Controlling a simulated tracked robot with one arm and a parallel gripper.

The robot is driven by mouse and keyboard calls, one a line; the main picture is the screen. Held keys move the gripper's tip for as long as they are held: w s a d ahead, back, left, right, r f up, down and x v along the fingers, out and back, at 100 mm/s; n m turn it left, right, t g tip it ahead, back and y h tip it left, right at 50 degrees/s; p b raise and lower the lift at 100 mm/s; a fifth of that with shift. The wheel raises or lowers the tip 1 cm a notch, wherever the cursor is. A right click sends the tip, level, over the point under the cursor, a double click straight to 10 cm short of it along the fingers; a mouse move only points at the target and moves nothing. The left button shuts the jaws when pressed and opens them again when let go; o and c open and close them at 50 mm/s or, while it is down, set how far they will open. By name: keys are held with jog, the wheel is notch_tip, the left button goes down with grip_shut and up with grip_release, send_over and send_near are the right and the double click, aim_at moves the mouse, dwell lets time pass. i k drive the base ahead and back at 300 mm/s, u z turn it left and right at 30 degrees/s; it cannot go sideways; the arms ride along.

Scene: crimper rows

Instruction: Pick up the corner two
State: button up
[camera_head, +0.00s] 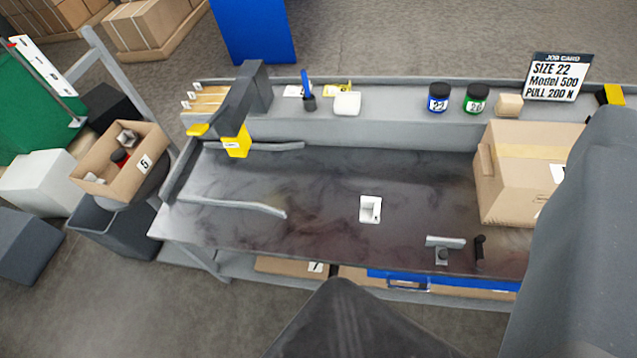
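A small white corner piece (370,209) lies on the dark bench top, near its middle. A dark mark shows on it, too small to read as a number. A dark tapered part of mine, which looks like my gripper (342,310), reaches in from the bottom edge. It is apart from the white piece in the picture, below it. Its fingers cannot be made out, so I cannot tell whether it is open or shut. I see nothing held.
A cardboard box (520,165) stands at the bench's right. A grey and yellow tool (240,115) stands at the left. Small metal parts (443,250) lie near the front edge. Jars (438,98) and a job card (557,77) line the back shelf. Bench room around the white piece is clear.

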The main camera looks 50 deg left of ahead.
aim_at(370, 206)
jog(key=u, duration=1.35)
jog(key=i, duration=1)
jog(key=z, duration=0.05)
